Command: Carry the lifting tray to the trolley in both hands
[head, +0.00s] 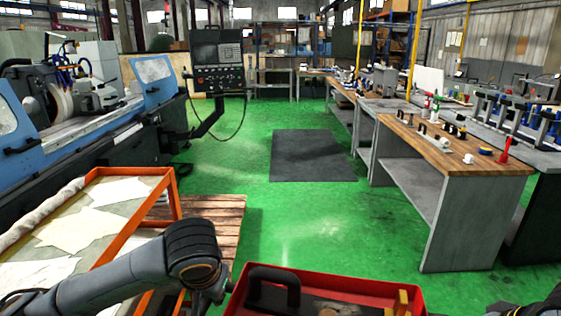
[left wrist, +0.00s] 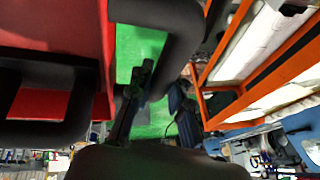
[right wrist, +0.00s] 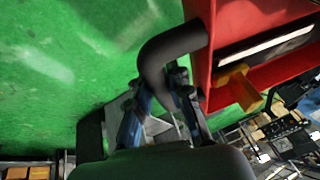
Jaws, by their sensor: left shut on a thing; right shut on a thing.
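The red lifting tray (head: 345,284) is at the bottom centre of the head view, cut off by the lower edge. A thick black handle-shaped part (head: 275,282) and a yellow piece (head: 402,300) show inside it. My left gripper (head: 212,293) is at the tray's left side. In the left wrist view my left gripper (left wrist: 142,80) is shut on the black side handle (left wrist: 185,45) of the red tray (left wrist: 85,35). In the right wrist view my right gripper (right wrist: 165,88) is shut on the other black handle (right wrist: 170,50). I cannot identify the trolley with certainty.
An orange-framed stand (head: 150,218) with pale sheets is close on the left, beside a wooden pallet (head: 225,208). The blue grinder (head: 90,130) stands behind it. A wooden-topped workbench (head: 455,160) is at the right. Green floor with a dark mat (head: 310,157) is open ahead.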

